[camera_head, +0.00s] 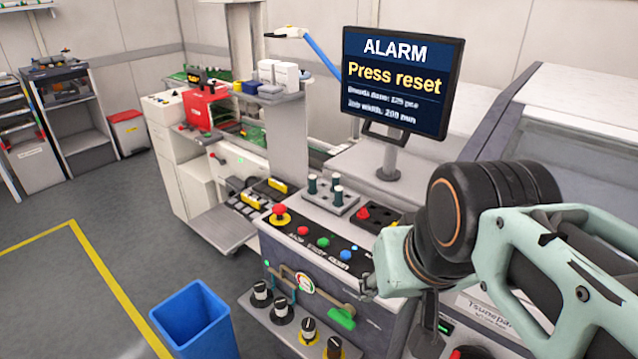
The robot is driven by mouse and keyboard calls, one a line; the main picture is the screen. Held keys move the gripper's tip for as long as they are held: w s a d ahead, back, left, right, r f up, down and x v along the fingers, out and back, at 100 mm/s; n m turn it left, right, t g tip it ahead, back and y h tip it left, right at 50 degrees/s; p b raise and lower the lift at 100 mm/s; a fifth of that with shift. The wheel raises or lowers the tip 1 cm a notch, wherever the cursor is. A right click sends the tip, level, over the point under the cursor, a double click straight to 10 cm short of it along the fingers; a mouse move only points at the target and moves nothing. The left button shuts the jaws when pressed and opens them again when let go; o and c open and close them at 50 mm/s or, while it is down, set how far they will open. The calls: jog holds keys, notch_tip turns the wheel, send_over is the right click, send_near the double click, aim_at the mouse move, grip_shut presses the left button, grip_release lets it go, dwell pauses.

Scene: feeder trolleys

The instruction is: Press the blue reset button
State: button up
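The blue reset button (345,254) is on the black sloped control panel (310,250) of the machine, at the right end of a row of buttons. It is in plain view and nothing covers it. My arm reaches in from the right. The end of my arm, with what seems to be my gripper (369,286), is just right of and below the blue button in the picture, apart from it. My wrist largely hides the fingers, so I cannot tell if they are open or shut. The monitor (400,85) reads "ALARM" and "Press reset".
Left of the blue button are a green button (323,242), a red button (302,231) and a red emergency stop (280,211) on yellow. Black knobs (281,307) line the ledge below. A blue bin (190,318) stands on the floor, front left. The floor further left is clear.

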jog(key=shift+w, duration=0.3)
grip_shut()
dwell(1.3)
